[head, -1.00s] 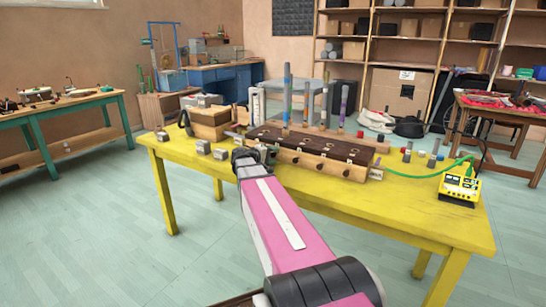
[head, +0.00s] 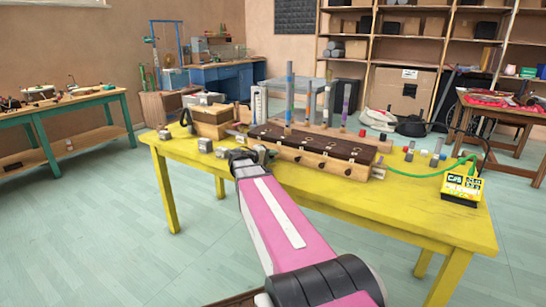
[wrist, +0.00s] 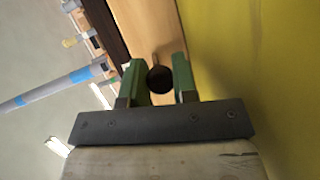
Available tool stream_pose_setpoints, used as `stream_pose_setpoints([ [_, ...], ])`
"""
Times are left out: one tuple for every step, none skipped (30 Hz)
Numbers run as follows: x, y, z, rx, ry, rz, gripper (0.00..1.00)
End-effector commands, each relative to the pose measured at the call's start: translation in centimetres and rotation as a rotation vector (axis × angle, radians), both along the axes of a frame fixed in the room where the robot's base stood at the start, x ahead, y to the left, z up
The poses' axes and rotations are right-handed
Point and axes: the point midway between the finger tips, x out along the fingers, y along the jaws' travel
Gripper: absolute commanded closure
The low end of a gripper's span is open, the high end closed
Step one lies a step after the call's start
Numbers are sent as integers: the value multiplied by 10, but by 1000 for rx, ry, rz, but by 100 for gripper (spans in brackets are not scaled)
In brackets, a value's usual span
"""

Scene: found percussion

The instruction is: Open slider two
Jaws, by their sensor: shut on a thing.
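A long wooden instrument (head: 335,157) with a dark top and several small dark knobs along its front stands on the yellow table. In the wrist view, my gripper's two green fingers (wrist: 160,72) stand one on each side of a round dark knob (wrist: 160,79). The knob sits on a thin stem coming out of the wooden front. My gripper is shut on this knob. In the head view, my gripper (head: 260,155) is at the left part of the instrument's front, and its fingertips and the held knob are hidden by my arm. I cannot read any slider number.
The yellow table (head: 420,215) has free room along its front edge. A wooden box (head: 211,122) and small grey blocks (head: 206,146) are left of the instrument. Upright tubes (head: 326,105) rise behind it. A green cable runs right to a yellow device (head: 461,187).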

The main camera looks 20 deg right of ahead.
Motion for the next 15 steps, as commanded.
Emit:
stream_pose_setpoints([
  [0, 0, -1, 2, 0, 0, 100],
  [0, 0, -1, 2, 0, 0, 100],
  [0, 0, -1, 2, 0, 0, 61],
  [0, 0, -1, 2, 0, 0, 51],
  [0, 0, -1, 2, 0, 0, 48],
  [0, 0, 0, 1, 0, 0, 48],
  [0, 0, 0, 1, 0, 0, 48],
  [0, 0, 0, 1, 0, 0, 48],
  [0, 0, 0, 1, 0, 0, 48],
  [0, 0, 0, 1, 0, 0, 48],
  [0, 0, 0, 1, 0, 0, 48],
  [0, 0, 0, 1, 0, 0, 48],
  [0, 0, 0, 1, 0, 0, 48],
  [0, 1, 0, 1, 0, 0, 48],
  [-1, 3, 1, 1, 0, 0, 48],
])
